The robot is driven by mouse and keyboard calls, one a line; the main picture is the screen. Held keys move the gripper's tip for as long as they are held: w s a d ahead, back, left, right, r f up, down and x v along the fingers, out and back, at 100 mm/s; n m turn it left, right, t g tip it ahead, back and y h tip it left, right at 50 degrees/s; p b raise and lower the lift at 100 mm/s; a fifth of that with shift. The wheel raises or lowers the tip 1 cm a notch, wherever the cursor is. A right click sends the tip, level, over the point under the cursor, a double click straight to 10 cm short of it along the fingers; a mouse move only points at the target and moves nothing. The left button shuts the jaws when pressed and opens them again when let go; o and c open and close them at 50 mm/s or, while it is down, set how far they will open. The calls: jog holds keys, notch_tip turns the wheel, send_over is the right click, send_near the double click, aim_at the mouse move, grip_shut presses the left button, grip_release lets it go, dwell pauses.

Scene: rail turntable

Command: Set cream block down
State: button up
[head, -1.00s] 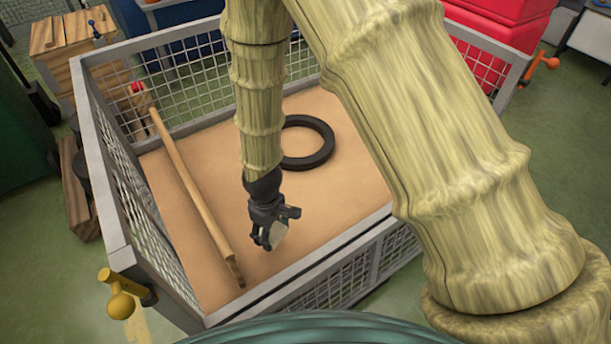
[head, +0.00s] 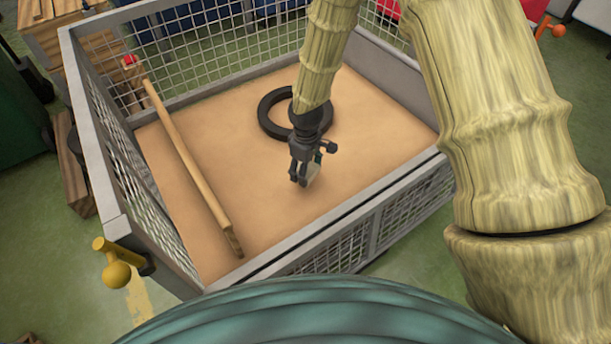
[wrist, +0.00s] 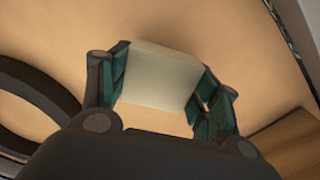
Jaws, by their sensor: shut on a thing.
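My gripper (head: 306,178) is inside the mesh-sided crate, over the tan floor right of the wooden pole. It is shut on the cream block (wrist: 160,76), which sits between both fingers in the wrist view. In the head view only part of the cream block (head: 314,174) shows beside the fingers. The gripper points down. I cannot tell whether the block touches the floor or hangs a little above it.
A black ring (head: 266,124) lies on the crate floor behind the gripper, partly hidden by my arm. A wooden pole (head: 188,163) lies along the left side. Grey mesh walls (head: 88,130) enclose the crate. Bare floor (head: 385,125) is clear at right.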

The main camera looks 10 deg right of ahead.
jog(key=shift+f+b, duration=0.3)
jog(key=shift+f, duration=1.35)
jog(key=shift+f, duration=0.15)
jog(key=o, duration=1.1)
jog(key=shift+c, duration=0.2)
notch_tip(320, 180, up, 12)
jog(key=shift+r+p, duration=0.15)
jog(key=shift+p, duration=0.9)
